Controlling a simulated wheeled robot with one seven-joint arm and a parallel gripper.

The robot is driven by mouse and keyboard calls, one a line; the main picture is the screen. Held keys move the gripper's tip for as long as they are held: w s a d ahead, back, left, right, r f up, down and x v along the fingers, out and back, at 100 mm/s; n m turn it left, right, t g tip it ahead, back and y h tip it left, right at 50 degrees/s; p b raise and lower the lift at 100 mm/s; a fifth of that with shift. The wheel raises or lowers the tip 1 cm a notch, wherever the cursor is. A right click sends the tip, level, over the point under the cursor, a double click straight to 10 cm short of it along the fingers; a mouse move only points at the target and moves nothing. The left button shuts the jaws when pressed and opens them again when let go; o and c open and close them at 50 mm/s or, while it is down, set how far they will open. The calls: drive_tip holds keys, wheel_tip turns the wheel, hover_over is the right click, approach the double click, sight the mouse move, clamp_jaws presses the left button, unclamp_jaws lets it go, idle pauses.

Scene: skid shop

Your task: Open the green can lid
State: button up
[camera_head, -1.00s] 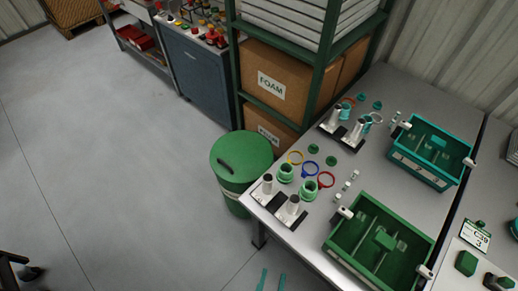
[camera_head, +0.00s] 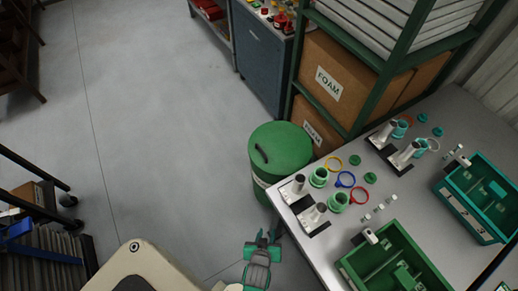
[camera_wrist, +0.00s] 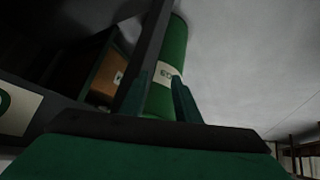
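My gripper (camera_head: 269,234) is just below the can in the head view, apart from the lid and empty. In the wrist view the two teal fingers (camera_wrist: 160,78) stand apart, with the can (camera_wrist: 172,50) and its pale label beyond them. The lid's top is not visible there.
The table (camera_head: 325,245) stands right of the can, with metal posts, colored rings and a green bin (camera_head: 387,262). A green shelf frame with foam boxes (camera_head: 325,80) is close behind the can. Open floor (camera_head: 160,130) lies to the left. A dark cart (camera_head: 40,235) is at lower left.

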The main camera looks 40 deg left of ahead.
drive_tip(key=w+a+f+n+g+h, duration=0.1)
drive_tip(key=w+a+n+g, duration=0.3)
drive_tip(key=a, duration=0.6)
drive_tip(key=w+a+f+n+g+h, duration=0.1)
drive_tip(key=w+a+f+n, duration=0.1)
drive_tip(key=w+a, duration=0.6)
drive_tip(key=h, duration=0.2)
approach(261, 151)
drive_tip(key=shift+g, duration=0.4)
drive_tip(key=f, duration=0.2)
drive_tip(key=w+f, duration=0.1)
drive_tip(key=f, duration=0.2)
drive_tip(key=w+f, duration=0.1)
drive_tip(key=f, duration=0.1)
drive_tip(key=shift+d+f, duration=0.15)
drive_tip(key=shift+d, duration=0.2)
clamp_jaws()
